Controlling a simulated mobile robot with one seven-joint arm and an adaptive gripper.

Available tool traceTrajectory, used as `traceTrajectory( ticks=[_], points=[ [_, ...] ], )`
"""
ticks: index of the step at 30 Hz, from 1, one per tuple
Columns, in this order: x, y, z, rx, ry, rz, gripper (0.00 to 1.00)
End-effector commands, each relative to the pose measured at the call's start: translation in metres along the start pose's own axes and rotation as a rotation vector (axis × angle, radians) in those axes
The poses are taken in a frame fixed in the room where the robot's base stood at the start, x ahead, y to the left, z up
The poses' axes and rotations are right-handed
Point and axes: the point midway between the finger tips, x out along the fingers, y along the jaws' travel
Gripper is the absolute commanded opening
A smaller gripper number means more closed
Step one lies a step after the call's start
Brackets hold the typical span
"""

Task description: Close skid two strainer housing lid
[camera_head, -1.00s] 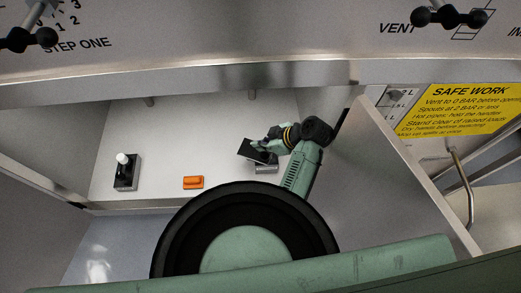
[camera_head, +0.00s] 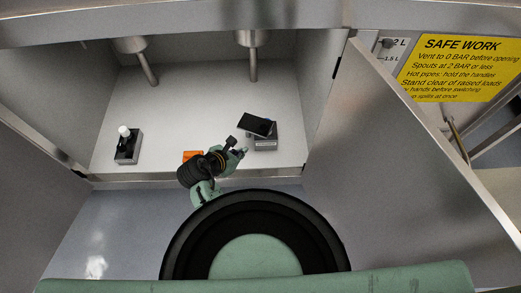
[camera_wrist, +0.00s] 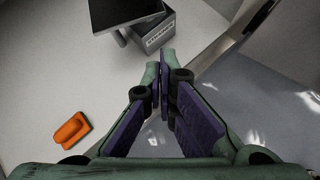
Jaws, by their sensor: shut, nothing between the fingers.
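The strainer housing (camera_head: 264,140) is a small grey box on the cabinet floor. Its black lid (camera_head: 257,124) sits raised and tilted, offset to the left over the box, so it is not flush. In the wrist view the housing (camera_wrist: 157,36) shows a "STRAINER" label, and the lid (camera_wrist: 122,12) is cut by the top edge. My gripper (camera_head: 241,152) is left of and in front of the housing, apart from it. Its fingertips (camera_wrist: 163,72) are together with nothing between them, pointing toward the housing.
An orange block (camera_head: 193,155) lies left, partly behind my gripper. Two pipes (camera_head: 252,60) hang from above. The open cabinet door (camera_head: 385,160) bounds the right. Clear floor lies behind the housing.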

Motion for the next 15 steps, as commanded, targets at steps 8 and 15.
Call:
traceTrajectory(
  ticks=[8, 15],
  points=[
    [-0.016, 0.015, 0.004, -0.155, -0.138, 0.043, 0.00],
    [0.026, 0.016, 0.009, -0.150, -0.136, 0.039, 0.00]
  ],
)
